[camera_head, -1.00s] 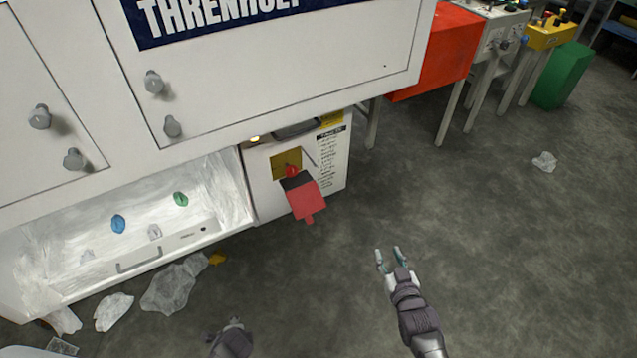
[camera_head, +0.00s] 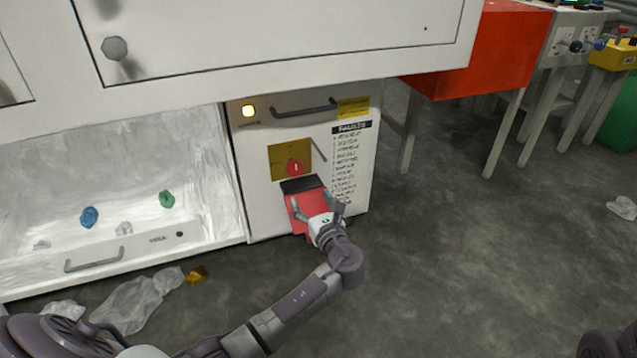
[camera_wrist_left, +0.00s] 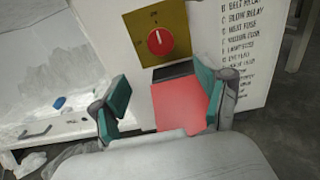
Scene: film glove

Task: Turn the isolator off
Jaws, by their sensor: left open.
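The isolator is a round red knob (camera_head: 295,168) on a yellow plate (camera_head: 277,151) on the white cabinet front. In the left wrist view the knob (camera_wrist_left: 160,42) shows a white mark pointing roughly up. My left gripper (camera_head: 317,204) is open and empty, in front of this red piece and below the knob. I cannot tell whether it touches the red piece. My right gripper is not in view.
A cabinet overhangs the panel. An open bay (camera_head: 60,150) is at left, with plastic sheets (camera_head: 135,300) on the floor.

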